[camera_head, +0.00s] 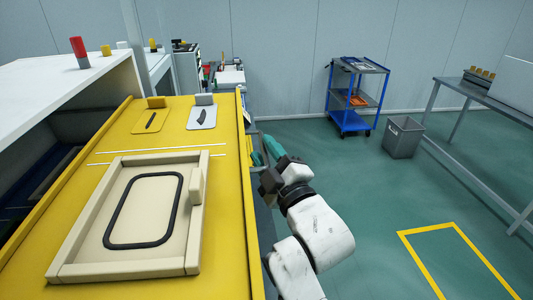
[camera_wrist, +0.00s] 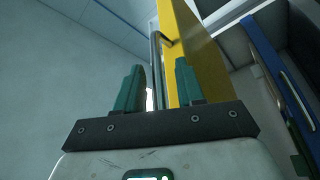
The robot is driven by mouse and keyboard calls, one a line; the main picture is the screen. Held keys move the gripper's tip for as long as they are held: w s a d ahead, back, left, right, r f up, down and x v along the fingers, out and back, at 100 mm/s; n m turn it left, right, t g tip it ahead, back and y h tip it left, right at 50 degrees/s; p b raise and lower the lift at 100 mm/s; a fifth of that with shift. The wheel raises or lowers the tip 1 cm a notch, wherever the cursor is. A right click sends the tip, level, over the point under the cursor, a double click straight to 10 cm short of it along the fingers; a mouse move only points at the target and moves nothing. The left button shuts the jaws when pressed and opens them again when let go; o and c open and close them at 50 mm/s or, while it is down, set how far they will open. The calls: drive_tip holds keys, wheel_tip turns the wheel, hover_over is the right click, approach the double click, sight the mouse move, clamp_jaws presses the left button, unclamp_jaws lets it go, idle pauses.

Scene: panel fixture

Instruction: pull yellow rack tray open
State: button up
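The yellow rack tray (camera_head: 228,185) fills the left half of the head view, its flat top level and carrying a beige frame (camera_head: 196,225). In the wrist view the tray's yellow front (camera_wrist: 200,55) rises behind the fingers, with a grey bar handle (camera_wrist: 155,60) along it. My gripper (camera_head: 265,156) is at the tray's right side in the head view. In the wrist view my gripper (camera_wrist: 160,72) has its teal fingers apart, and the handle shows in the gap between them. Contact with the handle is not visible. The head view mostly hides the handle.
A blue front with a handle (camera_wrist: 283,85) is at the right of the wrist view. A blue cart (camera_head: 352,95), a grey bin (camera_head: 404,137) and a grey table (camera_head: 480,95) stand farther off. Green floor (camera_head: 380,200) right of my arm is clear.

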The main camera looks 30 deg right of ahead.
drive_tip(key=shift+s, duration=0.1)
drive_tip(key=b+v, duration=0.2)
drive_tip(key=v, duration=0.8)
drive_tip(key=shift+s, duration=0.3)
